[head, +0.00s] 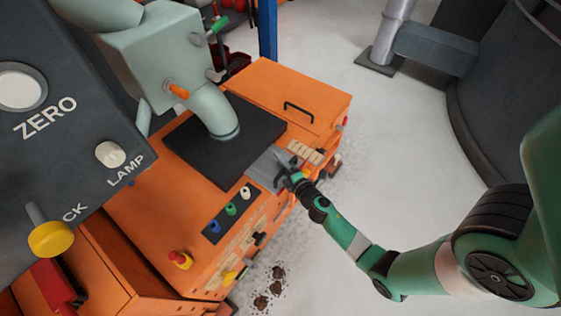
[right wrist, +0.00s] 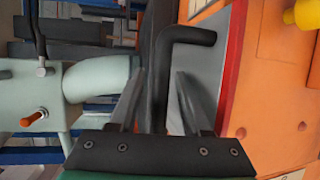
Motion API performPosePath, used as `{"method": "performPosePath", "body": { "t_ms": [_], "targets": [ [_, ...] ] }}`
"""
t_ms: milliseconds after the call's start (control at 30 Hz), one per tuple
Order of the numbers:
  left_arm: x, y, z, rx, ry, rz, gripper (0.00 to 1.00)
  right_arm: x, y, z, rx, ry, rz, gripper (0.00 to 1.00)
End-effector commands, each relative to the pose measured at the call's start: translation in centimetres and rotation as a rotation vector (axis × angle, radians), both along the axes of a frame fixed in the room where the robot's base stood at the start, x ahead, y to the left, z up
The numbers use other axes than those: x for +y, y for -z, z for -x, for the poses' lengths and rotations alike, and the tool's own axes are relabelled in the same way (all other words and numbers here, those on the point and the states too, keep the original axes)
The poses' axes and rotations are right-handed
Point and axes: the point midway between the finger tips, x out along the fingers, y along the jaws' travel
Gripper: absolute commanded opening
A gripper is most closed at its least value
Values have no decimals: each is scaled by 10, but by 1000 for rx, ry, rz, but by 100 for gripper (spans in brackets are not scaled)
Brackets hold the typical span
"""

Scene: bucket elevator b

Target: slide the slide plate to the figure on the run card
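The slide plate (head: 262,168) is a grey metal plate at the edge of the dark square on the orange machine. In the right wrist view a grey plate with a red edge (right wrist: 213,70) shows, with a black bent handle (right wrist: 158,75) in front of it. My right gripper (head: 286,176) is at the plate's outer end. In the right wrist view its fingers (right wrist: 158,90) are apart, with the handle's straight part between them and gaps visible on both sides. My left gripper is not in view. I cannot make out a run card or any figure.
The orange machine (head: 310,95) carries a pale green spout (head: 213,112), colored knobs (head: 230,208) and a red button (head: 180,258). Cream labels (head: 305,150) lie near the plate, unreadable. A grey panel (head: 60,135) fills the left. Pale floor (head: 400,130) is open at right.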

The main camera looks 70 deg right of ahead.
Motion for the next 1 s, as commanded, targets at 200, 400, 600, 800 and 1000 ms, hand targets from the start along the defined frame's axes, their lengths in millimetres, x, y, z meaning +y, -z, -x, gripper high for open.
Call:
{"method": "performPosePath", "body": {
  "t_ms": [200, 400, 600, 800, 1000],
  "targets": [
    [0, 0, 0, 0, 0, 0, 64, 0, 0, 0, 0, 1, 0, 48],
    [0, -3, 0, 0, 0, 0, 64, 9, -2, 11, 2, 1, -1, 48],
    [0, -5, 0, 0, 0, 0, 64, 38, -10, 45, 2, -1, -2, 48],
    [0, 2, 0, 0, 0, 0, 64, 64, -16, 76, 1, -1, -1, 48],
    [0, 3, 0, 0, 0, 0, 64, 73, -21, 88, 0, 1, 0, 48]
  ]
}}
